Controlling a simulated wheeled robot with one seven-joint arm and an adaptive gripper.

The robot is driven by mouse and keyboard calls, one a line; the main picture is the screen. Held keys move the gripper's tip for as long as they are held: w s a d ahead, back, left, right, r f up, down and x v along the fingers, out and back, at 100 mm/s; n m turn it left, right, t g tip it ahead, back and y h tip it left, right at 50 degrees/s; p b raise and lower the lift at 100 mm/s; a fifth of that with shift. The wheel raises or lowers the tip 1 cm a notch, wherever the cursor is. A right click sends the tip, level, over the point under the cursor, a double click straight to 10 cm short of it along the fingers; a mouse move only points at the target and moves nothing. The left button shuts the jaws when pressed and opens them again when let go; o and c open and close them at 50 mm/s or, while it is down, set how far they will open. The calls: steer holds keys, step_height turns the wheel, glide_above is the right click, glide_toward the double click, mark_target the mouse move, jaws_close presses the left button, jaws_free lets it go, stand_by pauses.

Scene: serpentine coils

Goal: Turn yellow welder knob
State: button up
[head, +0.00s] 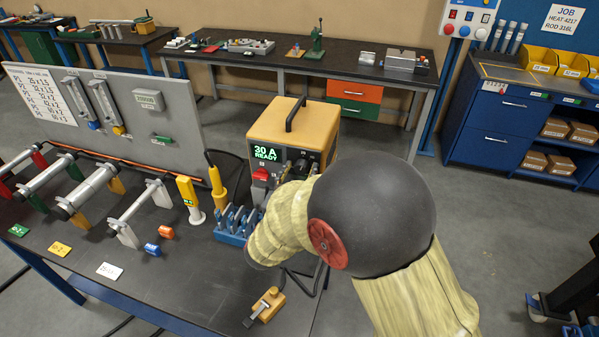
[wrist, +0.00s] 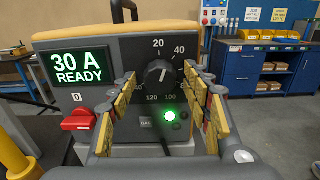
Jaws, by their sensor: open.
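The yellow welder (head: 270,118) stands on the dark bench, its grey front facing me. Its display (wrist: 79,66) reads "30 A READY". The black knob (wrist: 157,74) is in the middle of the wrist view, on a dial marked from 20 to 120; its white pointer line is tilted up. My gripper (wrist: 160,82) is open, with a yellow-padded finger on each side of the knob in this view. I see no contact with the knob, and the remaining distance is hard to tell.
A blue rack (head: 235,226), a yellow torch (head: 217,184) and a yellow clamp (head: 266,303) are near my arm. Tubes on stands fill the bench's left.

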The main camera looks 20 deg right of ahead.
steer(key=shift+c, duration=1.2)
steer(key=c, duration=0.9)
steer(key=shift+b, duration=0.35)
steer(key=m+b, duration=0.3)
steer(key=b, duration=0.1)
steer(key=m+b, duration=0.2)
steer(key=b, duration=0.1)
steer(key=shift+f+m, duration=0.25)
steer(key=shift+m, duration=0.05)
steer(key=m+b, duration=0.3)
steer(key=b, duration=0.2)
steer(key=shift+a+r, duration=0.1)
steer(key=shift+r+m+b, duration=0.1)
steer(key=shift+m+b, duration=0.4)
steer(key=shift+r, duration=0.1)
